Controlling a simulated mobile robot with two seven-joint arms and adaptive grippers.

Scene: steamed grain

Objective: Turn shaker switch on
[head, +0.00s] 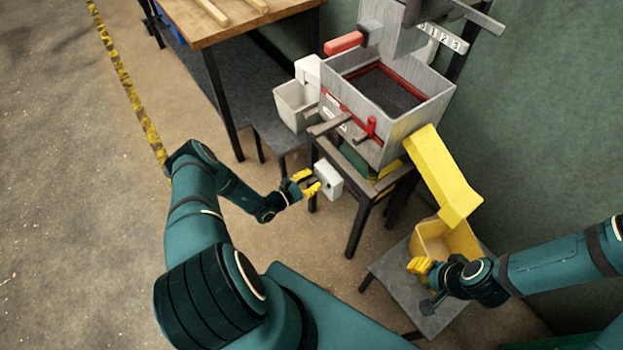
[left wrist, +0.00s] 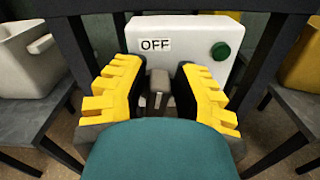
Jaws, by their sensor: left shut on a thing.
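The shaker switch is a pale box (head: 328,180) on the front leg of the shaker's stand. In the left wrist view its face (left wrist: 190,28) bears an OFF label (left wrist: 155,44) at left and a green round button (left wrist: 221,51) at right. A grey lever (left wrist: 159,86) sticks out below the label. The shaker (head: 349,85) is a grey metal box with a red-framed sieve. My right gripper (head: 420,266) is beside the yellow bin; its finger gap is unclear.
A yellow chute (head: 437,172) slopes from the shaker to a yellow bin (head: 464,243) on a low grey stand (head: 388,276). A pale bin (head: 291,103) stands left of the shaker. A wooden table (head: 235,22) is behind. The floor at left is clear.

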